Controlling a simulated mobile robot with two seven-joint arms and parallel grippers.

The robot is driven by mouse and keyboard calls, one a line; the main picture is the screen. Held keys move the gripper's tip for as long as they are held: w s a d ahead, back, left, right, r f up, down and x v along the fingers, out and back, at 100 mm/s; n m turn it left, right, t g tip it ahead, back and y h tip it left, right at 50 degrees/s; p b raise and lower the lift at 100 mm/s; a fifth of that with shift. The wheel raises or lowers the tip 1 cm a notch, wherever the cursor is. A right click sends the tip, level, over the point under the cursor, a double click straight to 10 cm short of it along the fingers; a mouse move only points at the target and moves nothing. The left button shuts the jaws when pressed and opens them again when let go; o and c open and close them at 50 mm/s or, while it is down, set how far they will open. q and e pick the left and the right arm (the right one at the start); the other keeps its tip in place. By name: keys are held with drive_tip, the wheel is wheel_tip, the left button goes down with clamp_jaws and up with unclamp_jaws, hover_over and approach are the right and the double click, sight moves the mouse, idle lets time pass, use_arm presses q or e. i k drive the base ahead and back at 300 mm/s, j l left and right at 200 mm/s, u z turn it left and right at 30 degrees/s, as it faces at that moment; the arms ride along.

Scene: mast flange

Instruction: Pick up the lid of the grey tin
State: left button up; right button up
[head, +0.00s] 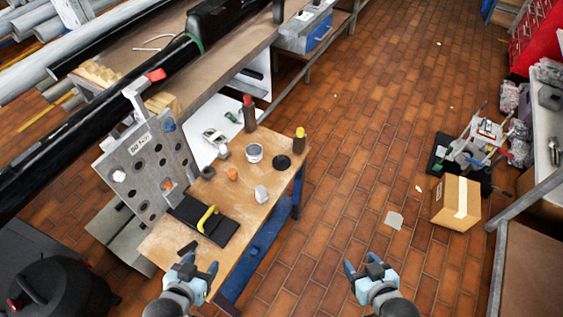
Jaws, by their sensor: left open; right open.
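A small grey-white tin (255,154) stands upright on the wooden workbench (258,219). Its top looks grey, and I cannot tell whether a lid is on it. A flat black disc (283,161) lies on the bench just right of the tin; I cannot tell whether it is the lid. My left gripper (199,262) is open and empty over the near end of the bench, well short of the tin. My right gripper (361,264) is open and empty over the tiled floor, right of the bench. Neither gripper touches anything.
A grey plate with holes (147,168) stands upright at the bench's left. A black pad with a yellow handle (205,222), an orange piece (233,174), a white block (261,194) and bottles (249,113) surround the tin. A cardboard box (456,202) sits on the floor.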

sight(280, 162)
drive_tip(key=i+l, duration=0.1)
drive_tip(key=l, duration=0.35)
drive_tip(key=i+l+u, duration=0.1)
drive_tip(key=l, duration=0.25)
drive_tip(key=i+l+u, duration=0.15)
drive_tip(key=l, duration=0.15)
drive_tip(key=i+l+u, duration=0.1)
drive_tip(key=l, duration=0.25)
drive_tip(key=u, duration=1.5)
